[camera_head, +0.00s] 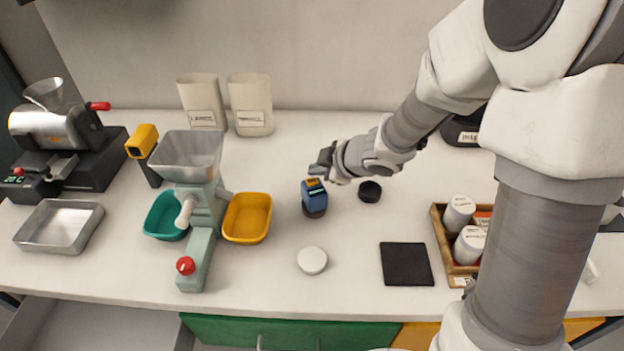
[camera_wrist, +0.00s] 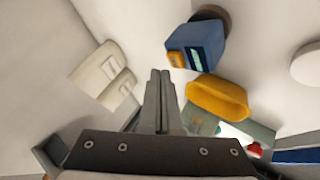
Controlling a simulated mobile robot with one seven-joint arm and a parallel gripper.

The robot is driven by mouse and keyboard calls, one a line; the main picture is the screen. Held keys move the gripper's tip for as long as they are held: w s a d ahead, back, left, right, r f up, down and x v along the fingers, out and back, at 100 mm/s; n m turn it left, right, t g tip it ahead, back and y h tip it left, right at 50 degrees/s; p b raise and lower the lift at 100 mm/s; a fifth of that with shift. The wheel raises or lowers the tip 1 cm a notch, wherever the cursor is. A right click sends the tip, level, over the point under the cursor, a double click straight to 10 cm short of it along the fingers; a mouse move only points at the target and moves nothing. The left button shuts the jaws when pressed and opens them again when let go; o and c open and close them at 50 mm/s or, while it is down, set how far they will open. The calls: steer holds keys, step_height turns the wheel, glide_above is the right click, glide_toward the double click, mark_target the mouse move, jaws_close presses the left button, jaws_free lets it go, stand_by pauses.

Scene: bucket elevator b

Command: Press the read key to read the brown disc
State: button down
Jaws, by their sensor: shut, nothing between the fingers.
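The blue reader (camera_head: 314,193) stands upright on the white counter, and the brown disc (camera_head: 315,212) shows under its lower end. In the wrist view the reader (camera_wrist: 203,42) has an orange-yellow key (camera_wrist: 176,60) and a teal display (camera_wrist: 196,60); the brown disc (camera_wrist: 213,13) shows behind its far end. My gripper (camera_head: 320,168) is shut and empty, just above and behind the reader's top in the head view. In the wrist view my fingertips (camera_wrist: 160,76) lie near the key, with a visible gap in the picture. I cannot tell the exact height between them.
A black disc (camera_head: 370,191) lies right of the reader and a white disc (camera_head: 312,260) in front. A yellow tray (camera_head: 247,218) and a hand mill (camera_head: 204,209) stand left. A black mat (camera_head: 406,264) and a wooden crate (camera_head: 440,237) are right. Two beige canisters (camera_head: 250,103) stand behind.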

mark_target(316, 182)
steer(key=shift+f, duration=0.1)
steer(key=shift+f+b, duration=0.3)
steer(key=shift+f, duration=0.05)
steer(key=shift+f+b, duration=0.35)
steer(key=shift+f, duration=0.1)
stand_by(0.7)
steer(key=shift+r, duration=0.1)
steer(key=shift+r+p, duration=0.75)
steer(key=shift+p, duration=0.2)
steer(key=shift+r, duration=0.1)
step_height(316, 182, up, 5)
steer(key=p, duration=0.5)
